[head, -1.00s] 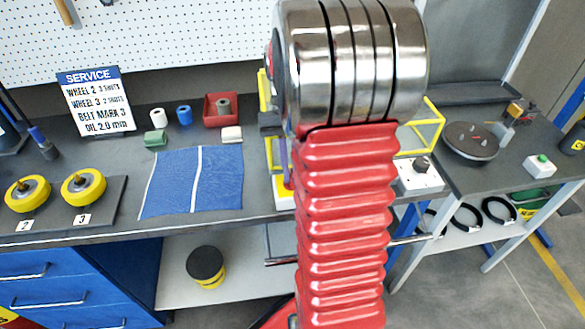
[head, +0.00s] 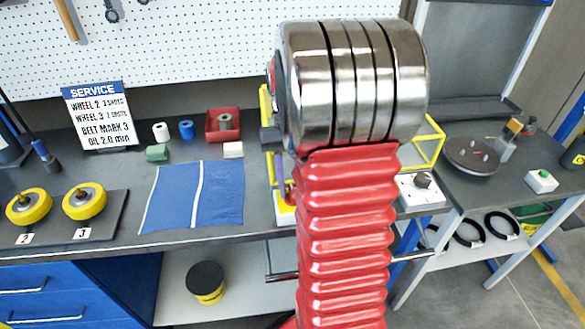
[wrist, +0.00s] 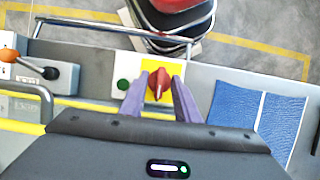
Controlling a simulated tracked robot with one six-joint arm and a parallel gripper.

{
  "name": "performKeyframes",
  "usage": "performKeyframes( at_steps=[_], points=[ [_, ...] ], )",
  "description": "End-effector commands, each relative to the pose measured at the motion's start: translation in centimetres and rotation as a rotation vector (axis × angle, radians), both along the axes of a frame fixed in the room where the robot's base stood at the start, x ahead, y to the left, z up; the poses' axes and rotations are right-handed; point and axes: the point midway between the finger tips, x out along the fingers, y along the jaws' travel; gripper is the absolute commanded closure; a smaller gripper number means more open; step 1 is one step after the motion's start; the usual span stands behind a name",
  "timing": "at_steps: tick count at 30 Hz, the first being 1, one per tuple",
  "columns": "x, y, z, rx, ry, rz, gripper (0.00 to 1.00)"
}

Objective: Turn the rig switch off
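In the wrist view a red switch knob (wrist: 158,84) stands on a yellow plate (wrist: 149,66). A green button (wrist: 123,85) is to its left. My gripper (wrist: 159,82) has its two purple fingers on either side of the knob, with a narrow gap showing between them. It looks open around the knob; I cannot tell whether a finger touches it. In the head view my red arm hides most of the gripper and the knob. Part of the yellow plate (head: 284,214) shows at the arm's left edge.
A yellow frame (head: 428,147) stands just right of my arm. A white box with a dark knob (head: 421,187) is on the bench below it. A blue cloth (head: 222,194) lies left of the arm. Yellow wheels (head: 84,201) sit farther left on a dark board.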

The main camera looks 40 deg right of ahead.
Motion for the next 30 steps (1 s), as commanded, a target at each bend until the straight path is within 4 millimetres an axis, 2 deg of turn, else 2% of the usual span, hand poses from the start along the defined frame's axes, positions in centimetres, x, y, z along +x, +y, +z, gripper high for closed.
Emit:
performKeyframes(
  at_steps=[5,24,30],
  points=[
    [0.5,-0.4,1.4,-0.002,-0.003,0.000,0.71],
    [3.6,-2.5,10.6,0.000,0.000,0.000,0.71],
    [4.2,-2.8,12.1,0.001,0.001,0.000,0.71]
  ],
)
